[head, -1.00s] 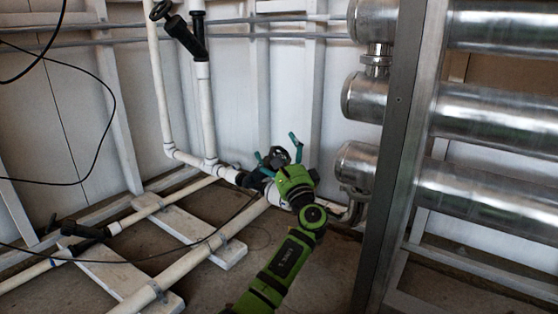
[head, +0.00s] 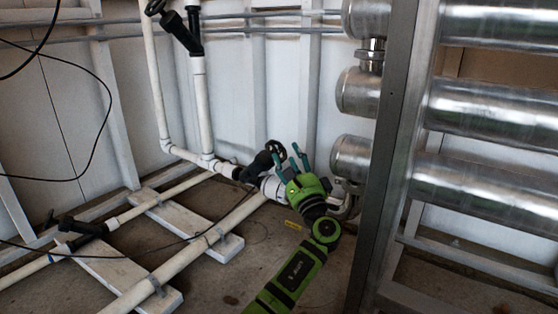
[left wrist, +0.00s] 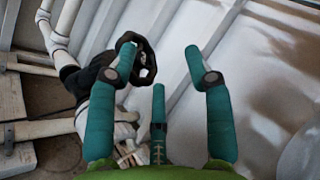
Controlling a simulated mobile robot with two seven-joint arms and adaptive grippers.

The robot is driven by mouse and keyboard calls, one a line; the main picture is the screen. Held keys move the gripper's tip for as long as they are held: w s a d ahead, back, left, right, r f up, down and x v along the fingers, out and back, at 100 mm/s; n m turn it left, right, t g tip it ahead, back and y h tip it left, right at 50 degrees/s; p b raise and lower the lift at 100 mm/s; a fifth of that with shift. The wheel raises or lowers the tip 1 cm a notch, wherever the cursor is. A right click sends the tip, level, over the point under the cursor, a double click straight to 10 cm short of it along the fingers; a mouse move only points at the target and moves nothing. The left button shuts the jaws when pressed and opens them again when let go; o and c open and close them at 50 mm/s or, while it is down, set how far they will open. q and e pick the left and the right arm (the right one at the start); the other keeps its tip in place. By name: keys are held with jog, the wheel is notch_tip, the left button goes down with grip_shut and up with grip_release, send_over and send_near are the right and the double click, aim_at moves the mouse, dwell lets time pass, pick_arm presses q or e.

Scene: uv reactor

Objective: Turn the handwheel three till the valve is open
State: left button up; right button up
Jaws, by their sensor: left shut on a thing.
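The black handwheel (head: 275,148) at my left gripper sits on a black valve (head: 258,165) in the white pipe run near the back wall. My left gripper (head: 294,157) is at the wheel's right side, with its teal fingers pointing up. In the left wrist view, the left finger of the gripper (left wrist: 158,48) overlaps the rim of the handwheel (left wrist: 149,62), and the right finger stands apart from it. The grip is on the wheel, though the exact contact is hard to see. The valve's inner position is hidden. My right gripper is out of view.
Another black valve (head: 184,34) stands at the upper left, and one (head: 82,228) lies low at the left. Large steel cylinders (head: 480,110) and a grey upright post (head: 390,180) stand close on the right. White pipes (head: 180,262) cross the floor.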

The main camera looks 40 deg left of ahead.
pick_arm(q)
jog(key=shift+v, duration=1.15)
jog(key=shift+w+a+f+g, duration=0.1)
jog(key=shift+f+g, duration=0.1)
jog(key=shift+g, duration=0.1)
